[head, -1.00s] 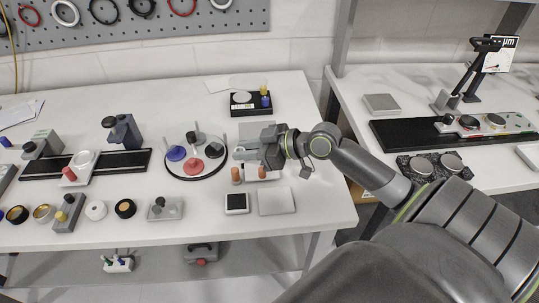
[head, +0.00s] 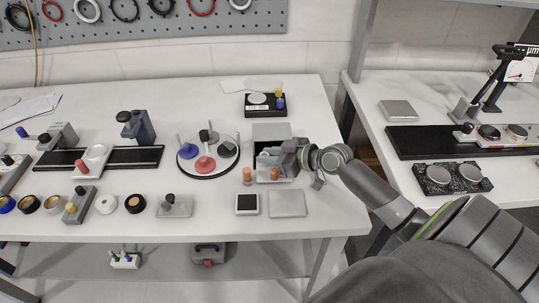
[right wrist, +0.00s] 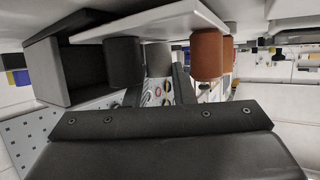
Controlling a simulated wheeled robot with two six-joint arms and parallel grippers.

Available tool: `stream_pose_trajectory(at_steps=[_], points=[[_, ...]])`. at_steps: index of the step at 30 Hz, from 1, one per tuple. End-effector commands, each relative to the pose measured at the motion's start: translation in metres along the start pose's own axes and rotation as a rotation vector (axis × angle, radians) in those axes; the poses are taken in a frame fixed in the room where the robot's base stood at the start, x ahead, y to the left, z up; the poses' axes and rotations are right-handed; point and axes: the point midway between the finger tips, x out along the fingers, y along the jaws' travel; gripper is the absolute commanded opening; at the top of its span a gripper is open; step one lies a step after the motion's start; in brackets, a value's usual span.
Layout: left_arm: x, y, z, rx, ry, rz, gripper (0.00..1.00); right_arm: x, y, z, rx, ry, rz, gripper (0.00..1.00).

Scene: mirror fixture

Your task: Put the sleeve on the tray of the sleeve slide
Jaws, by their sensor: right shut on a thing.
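The sleeve slide stands right of the round disc tray in the head view, with a grey plate (head: 271,132) at its back, a dark recess and a light tray (head: 288,179) at its front. Two orange-brown cylinders (head: 247,175) stand at its front; they also show in the right wrist view (right wrist: 206,55). My right gripper (head: 268,155) is over the slide, shut on a light grey cylinder that looks like the sleeve (right wrist: 158,60). Another darker grey cylinder (right wrist: 122,62) is beside it. The fingers partly hide the sleeve, and I cannot tell whether it touches the tray. My left gripper is not in view.
The round tray with coloured pegged discs (head: 207,172) is close on the left. A black tray (head: 251,111) with a yellow and a blue piece is behind.

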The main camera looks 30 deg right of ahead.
Motion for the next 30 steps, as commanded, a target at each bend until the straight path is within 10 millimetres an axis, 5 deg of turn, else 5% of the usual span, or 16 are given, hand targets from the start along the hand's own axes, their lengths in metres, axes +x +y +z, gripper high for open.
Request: stream_pose_trajectory(at_steps=[14,15,19,30], points=[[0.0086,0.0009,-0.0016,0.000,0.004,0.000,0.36,0.0032,0.0000,0.0080,0.000,-0.001,0.000,0.02],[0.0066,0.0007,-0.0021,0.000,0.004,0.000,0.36,0.0024,0.0000,0.0064,0.000,-0.002,0.000,0.28],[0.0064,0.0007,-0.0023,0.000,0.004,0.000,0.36,0.0023,0.0001,0.0073,0.002,-0.004,0.000,0.44],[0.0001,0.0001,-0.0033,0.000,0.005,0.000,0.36,-0.0001,0.0003,0.0033,0.003,-0.007,0.000,0.44]])
